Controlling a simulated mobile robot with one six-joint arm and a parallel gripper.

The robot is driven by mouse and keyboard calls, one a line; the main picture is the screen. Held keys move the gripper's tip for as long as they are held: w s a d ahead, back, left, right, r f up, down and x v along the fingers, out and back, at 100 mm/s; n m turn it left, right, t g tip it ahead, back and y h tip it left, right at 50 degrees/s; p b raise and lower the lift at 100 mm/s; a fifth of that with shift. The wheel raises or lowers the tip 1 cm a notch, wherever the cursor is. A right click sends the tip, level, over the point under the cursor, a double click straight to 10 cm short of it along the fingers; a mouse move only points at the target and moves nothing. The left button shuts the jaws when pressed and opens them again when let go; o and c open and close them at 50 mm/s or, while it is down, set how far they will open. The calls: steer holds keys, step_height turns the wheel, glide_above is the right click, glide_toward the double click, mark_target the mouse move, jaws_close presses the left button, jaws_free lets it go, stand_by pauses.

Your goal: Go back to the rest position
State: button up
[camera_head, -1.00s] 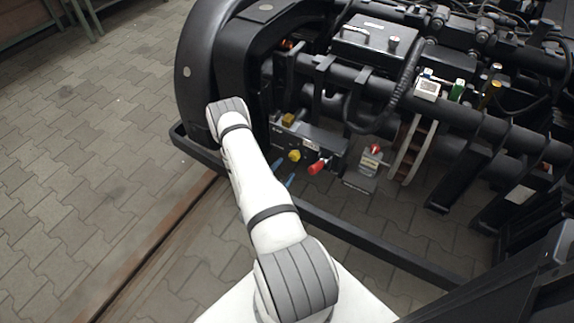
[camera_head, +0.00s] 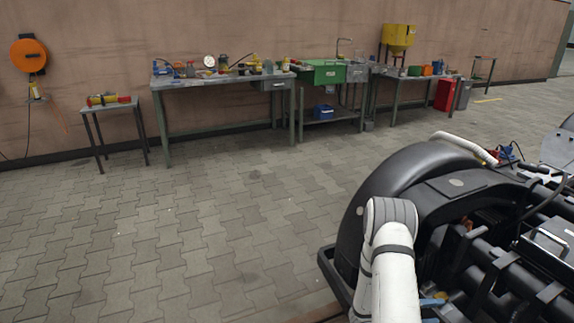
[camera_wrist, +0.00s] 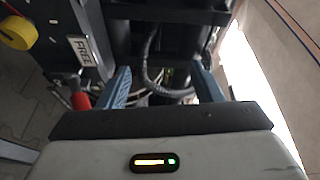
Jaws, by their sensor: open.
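My gripper (camera_wrist: 162,78) is open in the wrist view, with two blue fingers spread apart and nothing held between them. Dark bogie parts and a cable (camera_wrist: 152,62) lie beyond the fingers. A yellow knob (camera_wrist: 18,32), a plate reading "FREE" (camera_wrist: 82,48) and a red handle (camera_wrist: 80,100) are to the left of the fingers. In the head view my white arm reaches up beside the black bogie (camera_head: 420,170); the gripper is mostly hidden behind the arm there.
Workbenches (camera_head: 215,82) with tools stand along the far wall, with a small table (camera_head: 112,104) at left. An orange reel (camera_head: 28,55) hangs on the wall. A red bin (camera_head: 446,94) stands at right. The paved floor (camera_head: 170,220) between is clear.

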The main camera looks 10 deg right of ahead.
steer(key=s+a+r+m+g+y+p, duration=0.25)
steer(key=r+m, duration=0.35)
steer(key=r, duration=0.4)
steer(key=s+a+r+m+g+y+p, duration=0.1)
steer(key=s+a+r+m+y+p, duration=0.1)
steer(key=a+r+m+p, duration=0.5)
steer(key=s+r+m+g+y, duration=0.25)
steer(key=r+m, duration=0.35)
steer(key=r, duration=0.6)
steer(key=s+a+r+m+t+y+p, duration=0.3)
steer(key=a+r+m+p, duration=0.4)
steer(key=a+r, duration=0.4)
steer(key=s+a+r+m+t+y+p, duration=0.3)
steer(key=a+r+m+t+y+p, duration=0.3)
steer(key=a+r+m, duration=0.4)
step_height(320, 180, up, 2)
steer(key=shift+s+a+r+y+p, duration=0.15)
steer(key=shift+a+r+y+p, duration=0.15)
steer(key=shift+a+y, duration=0.5)
steer(key=shift+a+r+m+t, duration=0.1)
steer(key=shift+a+m+t, duration=0.3)
steer(key=shift+m, duration=0.1)
